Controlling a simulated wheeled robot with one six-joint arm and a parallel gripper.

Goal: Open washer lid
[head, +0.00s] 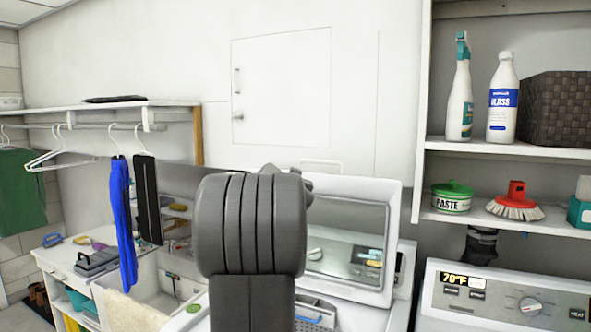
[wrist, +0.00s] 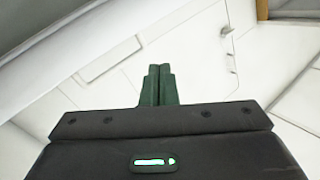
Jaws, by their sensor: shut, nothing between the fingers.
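The washer lid (head: 393,245), a white frame with a large glass pane, stands raised in the head view, right of my grey arm. A control panel shows through the glass. My arm hides the lid's left part and much of the washer (head: 399,316) below. My gripper (wrist: 157,84) shows in the wrist view with its two dark fingers together and nothing between them. It points toward the white wall and its cabinet door. In the head view the fingers are hidden behind my arm. No contact between gripper and lid shows.
A second machine with a dial (head: 530,307) stands at the right. Above it a shelf (head: 500,149) holds bottles and a woven basket (head: 570,108). Hangers hang from a rail (head: 95,124) at the left, over a sink area. A cabinet door (head: 281,86) is in the wall.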

